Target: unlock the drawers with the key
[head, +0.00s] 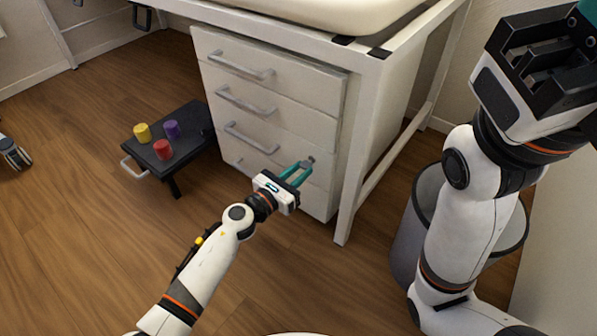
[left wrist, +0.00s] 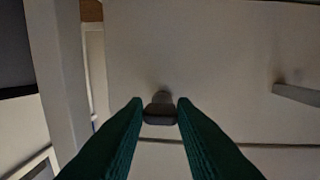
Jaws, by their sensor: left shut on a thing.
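A white drawer cabinet (head: 290,85) with stacked drawers and grey bar handles stands under a white table. All its drawers look closed. My left gripper (head: 307,163) is at the right side of the lower drawer fronts, its teal fingers shut on a small grey key (left wrist: 161,117). In the left wrist view the key's head is between the fingertips (left wrist: 160,106), in line with a small round lock (left wrist: 162,96) on the drawer front. I cannot tell how deep the key sits. My right gripper (head: 540,65) is raised at the upper right, its fingertips not clearly visible.
A low black stand (head: 190,147) left of the cabinet carries a yellow cup (head: 142,133), a purple cup (head: 172,129) and a red cup (head: 163,150). A grey bin (head: 408,240) stands behind my right arm. A white table leg (head: 358,165) rises just right of the drawers. Wooden floor in front is clear.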

